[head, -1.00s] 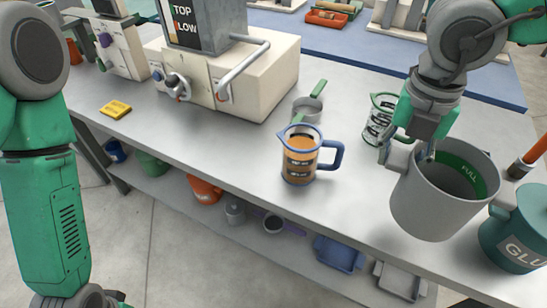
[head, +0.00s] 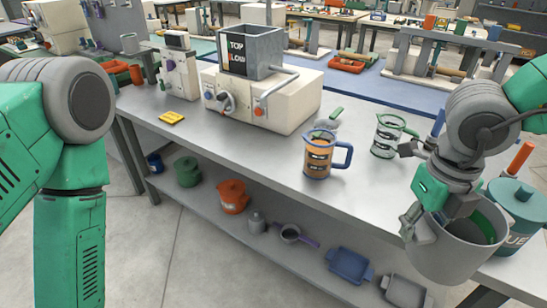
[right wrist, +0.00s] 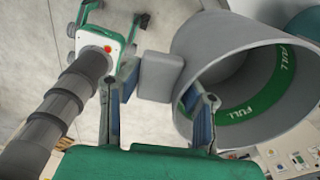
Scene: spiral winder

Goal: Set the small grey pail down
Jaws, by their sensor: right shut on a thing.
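The small grey pail (head: 445,260) is at the right in the head view, with a green band marked FULL inside its rim. My right gripper (head: 427,220) is shut on it at its left side, and the pail hangs tilted by the bench's front edge. In the right wrist view the pail (right wrist: 222,45) lies right of centre with its mouth in sight, and a grey block on its side shows beyond the fingers (right wrist: 158,105). The pail's underside is hidden, so I cannot tell its height. My left arm shows at the left, but its gripper is out of view.
The bench (head: 270,150) has free room left of the blue-handled jug (head: 318,155). A green-handled jug (head: 386,137) stands behind the pail, and a teal lidded pot (head: 522,200) stands close on its right. Pots and trays fill the lower shelf.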

